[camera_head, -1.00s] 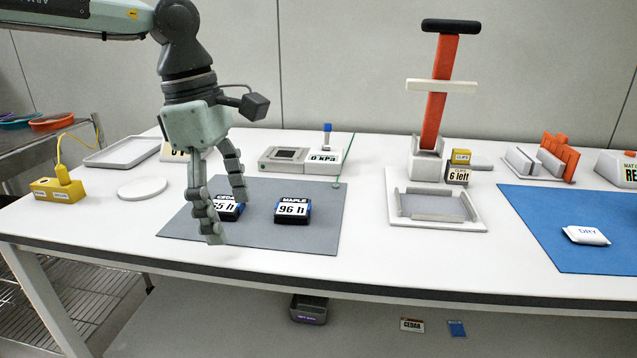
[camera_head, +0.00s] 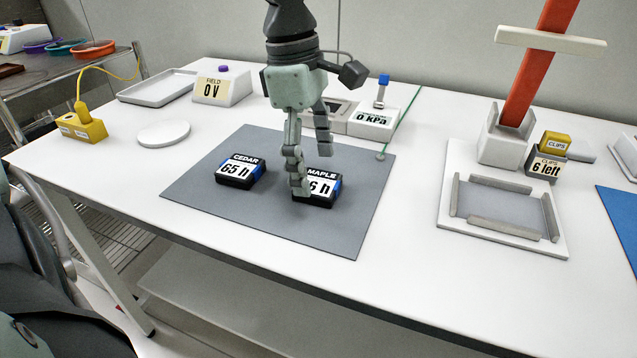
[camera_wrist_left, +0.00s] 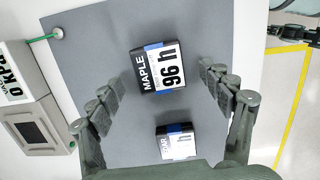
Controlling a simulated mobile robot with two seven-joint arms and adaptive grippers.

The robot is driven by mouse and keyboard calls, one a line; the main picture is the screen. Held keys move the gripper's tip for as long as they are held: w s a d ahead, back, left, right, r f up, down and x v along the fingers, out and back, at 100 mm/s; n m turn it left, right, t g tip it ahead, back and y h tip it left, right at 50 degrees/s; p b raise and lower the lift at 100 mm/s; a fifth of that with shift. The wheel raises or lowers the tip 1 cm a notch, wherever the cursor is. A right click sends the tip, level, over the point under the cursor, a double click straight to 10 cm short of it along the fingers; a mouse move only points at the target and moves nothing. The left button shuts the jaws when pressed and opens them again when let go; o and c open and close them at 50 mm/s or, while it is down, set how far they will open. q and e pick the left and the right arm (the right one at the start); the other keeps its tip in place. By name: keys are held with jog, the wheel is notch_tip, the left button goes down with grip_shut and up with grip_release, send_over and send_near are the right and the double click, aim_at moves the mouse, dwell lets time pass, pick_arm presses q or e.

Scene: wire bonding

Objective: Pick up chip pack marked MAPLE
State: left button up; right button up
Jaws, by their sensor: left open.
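The chip pack marked MAPLE (camera_head: 325,190) lies flat on the grey mat (camera_head: 335,235), a dark block with a white "96 h" label. My left gripper (camera_head: 311,174) is open above it; one finger covers the label's left part in the head view. In the left wrist view the MAPLE pack (camera_wrist_left: 158,68) lies beyond and between the spread fingertips of my left gripper (camera_wrist_left: 166,90), with nothing between the fingers. The CEDAR pack (camera_head: 241,170), labelled "65 h", lies to its left on the mat.
A "0 kPa" device (camera_head: 374,120) stands behind the mat, with a green line beside it. A white disc (camera_head: 163,133) and a yellow box (camera_head: 82,128) are at left.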

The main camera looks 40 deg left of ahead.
pick_arm(q)
notch_tip(320, 180, down, 2)
jog(key=shift+d+f, duration=0.15)
jog(key=shift+w, duration=0.1)
jog(key=c, duration=1.3)
pick_arm(e)
jog(key=shift+w+f, duration=0.1)
pick_arm(q)
jog(key=shift+o, duration=0.2)
jog(key=shift+r, duration=0.4)
jog(key=r, duration=0.4)
jog(key=shift+s, duration=0.2)
jog(key=s+a+r+b, duration=0.1)
jog(key=s+a+r, duration=0.5)
jog(key=s, duration=0.3)
jog(key=shift+a, duration=0.45)
pick_arm(e)
jog(key=shift+d+r, duration=0.15)
jog(key=shift+r, duration=1.4)
